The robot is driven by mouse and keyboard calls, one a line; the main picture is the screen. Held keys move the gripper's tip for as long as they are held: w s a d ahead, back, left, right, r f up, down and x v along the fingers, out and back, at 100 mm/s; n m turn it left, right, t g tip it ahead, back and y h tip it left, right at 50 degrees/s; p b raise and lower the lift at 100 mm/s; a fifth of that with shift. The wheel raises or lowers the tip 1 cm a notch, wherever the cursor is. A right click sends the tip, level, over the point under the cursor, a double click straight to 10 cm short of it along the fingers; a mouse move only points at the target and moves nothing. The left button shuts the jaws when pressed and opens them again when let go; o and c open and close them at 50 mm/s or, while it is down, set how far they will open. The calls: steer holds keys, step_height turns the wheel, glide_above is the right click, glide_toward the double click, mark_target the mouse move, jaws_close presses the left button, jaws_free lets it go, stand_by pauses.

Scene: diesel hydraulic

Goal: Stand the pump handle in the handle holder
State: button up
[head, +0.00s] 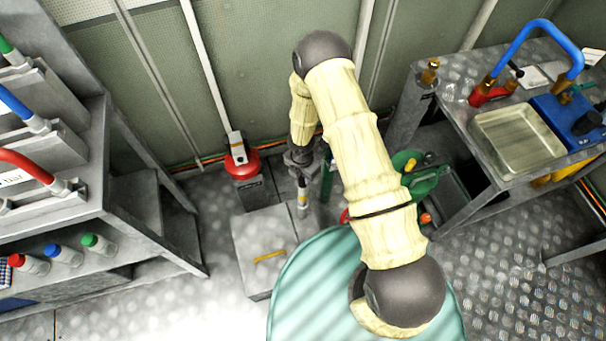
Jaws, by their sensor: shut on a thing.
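My gripper (301,160) points down at the end of my cream-sleeved arm, in the middle of the head view. It is shut on a thin, upright grey rod, which I take to be the pump handle (303,196). The rod hangs below the fingers, above or beside the back edge of a grey box; the gap is too small to judge. My arm and the small size hide much of the grip. I cannot pick out the handle holder with certainty.
A grey box (246,235) with a yellow handle stands below. A red-topped unit (241,164) is by the wall. A shelf (95,210) with bottles stands left. A bench with a metal tray (517,142) stands right. A green object (424,182) shows beside my arm.

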steer(key=shift+f+b, duration=0.4)
steer(key=shift+f, duration=0.15)
steer(key=o, duration=1.2)
steer(key=shift+r, duration=0.15)
step_height(320, 180, up, 17)
steer(key=p, duration=0.3)
steer(key=shift+s+a+r, duration=0.1)
steer(key=shift+s+a, duration=0.05)
steer(key=shift+r+p, duration=0.1)
steer(key=shift+p, duration=0.2)
